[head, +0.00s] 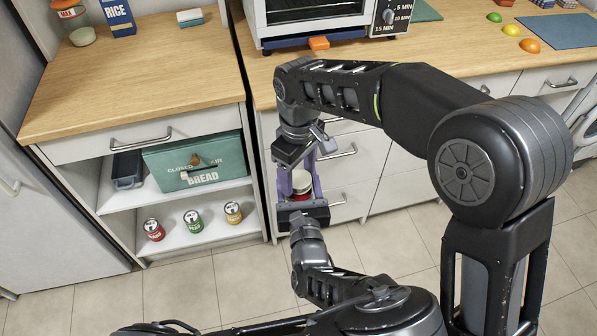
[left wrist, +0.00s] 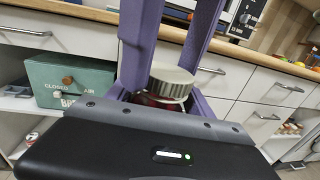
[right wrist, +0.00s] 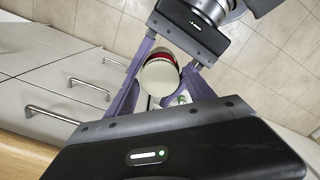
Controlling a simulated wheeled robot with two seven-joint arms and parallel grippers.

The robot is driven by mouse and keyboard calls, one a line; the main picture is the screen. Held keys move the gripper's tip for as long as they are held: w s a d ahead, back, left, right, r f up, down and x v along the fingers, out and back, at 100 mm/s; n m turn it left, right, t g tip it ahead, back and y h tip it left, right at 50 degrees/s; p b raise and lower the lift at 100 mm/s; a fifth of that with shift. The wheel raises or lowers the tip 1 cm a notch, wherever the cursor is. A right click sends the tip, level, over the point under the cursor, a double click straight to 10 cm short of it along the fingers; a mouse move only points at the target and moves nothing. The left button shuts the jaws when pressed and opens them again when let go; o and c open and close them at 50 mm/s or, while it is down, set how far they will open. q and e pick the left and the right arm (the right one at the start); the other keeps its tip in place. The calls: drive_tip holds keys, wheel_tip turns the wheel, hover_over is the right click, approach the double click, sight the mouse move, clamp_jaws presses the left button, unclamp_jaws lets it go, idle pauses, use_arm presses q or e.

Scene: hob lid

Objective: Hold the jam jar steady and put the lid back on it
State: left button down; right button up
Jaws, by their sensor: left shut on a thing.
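The jam jar (head: 300,196) has red contents and stands between the purple fingers of my left gripper (head: 302,188), which is shut on it in front of the drawers. The cream lid (head: 301,182) is on top of the jar. Its ribbed edge shows in the left wrist view (left wrist: 172,80), with red glass below. I cannot tell whether it is fully seated. My right gripper (head: 303,163) comes from above. In the right wrist view the lid (right wrist: 160,78) is between its fingers, with gaps on both sides, so it looks open. Fingers partly hide the jar.
Drawers with handles (head: 340,152) stand close behind the grippers. At the left, an open shelf holds a green bread bin (head: 215,165) and cans (head: 193,220). The wooden counter (head: 130,90) and a toaster oven (head: 320,15) are above. The floor in front is tiled.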

drive_tip(key=shift+o, duration=0.7)
drive_tip(key=shift+r, duration=2.3)
drive_tip(key=shift+c, duration=0.3)
